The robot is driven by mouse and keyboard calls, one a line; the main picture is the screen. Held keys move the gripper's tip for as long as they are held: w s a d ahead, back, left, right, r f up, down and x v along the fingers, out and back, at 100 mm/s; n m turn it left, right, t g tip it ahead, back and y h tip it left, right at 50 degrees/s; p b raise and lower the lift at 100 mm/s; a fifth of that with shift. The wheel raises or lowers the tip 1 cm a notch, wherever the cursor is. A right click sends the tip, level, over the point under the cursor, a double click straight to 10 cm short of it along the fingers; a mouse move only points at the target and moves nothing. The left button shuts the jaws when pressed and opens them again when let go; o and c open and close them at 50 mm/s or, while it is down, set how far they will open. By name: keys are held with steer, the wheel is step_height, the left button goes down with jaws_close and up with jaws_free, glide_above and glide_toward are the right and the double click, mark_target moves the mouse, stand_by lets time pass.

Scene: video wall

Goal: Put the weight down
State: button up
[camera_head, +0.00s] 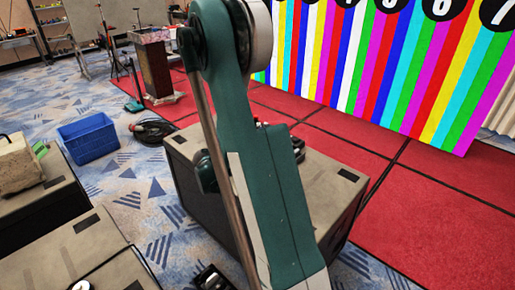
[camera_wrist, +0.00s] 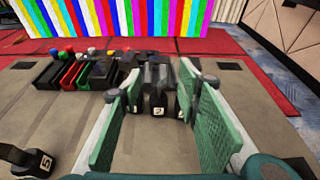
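My gripper (camera_wrist: 162,88) shows in the wrist view, its two green-padded fingers wide apart with no contact on anything visible between them. A dark weight marked 2 (camera_wrist: 158,104) stands upright on the box top, in the gap between the fingertips. Other dark weights (camera_wrist: 133,104) stand close on either side of it, partly hidden by the fingers. A weight marked 5 (camera_wrist: 34,161) stands apart at the lower left. In the head view my arm hides the gripper and most of the box top.
The box (camera_head: 330,185) stands beside the red floor. Its top holds a row of dark and red bins or blocks (camera_wrist: 70,75) at the far left in the wrist view. Bare top (camera_wrist: 70,115) lies nearer. A striped wall (camera_head: 400,65) stands behind. A blue crate (camera_head: 88,138) is on the carpet.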

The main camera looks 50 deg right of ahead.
stand_by(0.5)
steer(key=s+a+r+m+t+y, duration=0.25)
steer(key=a+r+m, duration=0.2)
steer(key=a, duration=0.65)
steer(key=s+a+r+m+t+y, duration=0.15)
steer(key=a+r+m+y, duration=0.35)
steer(key=a, duration=0.7)
steer(key=s+a+r+m+t+y, duration=0.1)
steer(key=s+a+m+y, duration=0.1)
steer(key=s+a, duration=0.3)
steer(key=s+a+r+m+t+y, duration=0.1)
steer(key=s+a, duration=0.5)
steer(key=a, duration=0.7)
steer(key=s+a+r+m+t+y, duration=0.1)
steer(key=s+a+m+y, duration=0.3)
steer(key=a, duration=0.5)
steer(key=shift+s+a+r+m, duration=0.2)
steer(key=shift+s+r+m, duration=0.55)
steer(key=shift+s, duration=0.5)
steer(key=shift+o, duration=0.3)
steer(key=shift+r, duration=0.1)
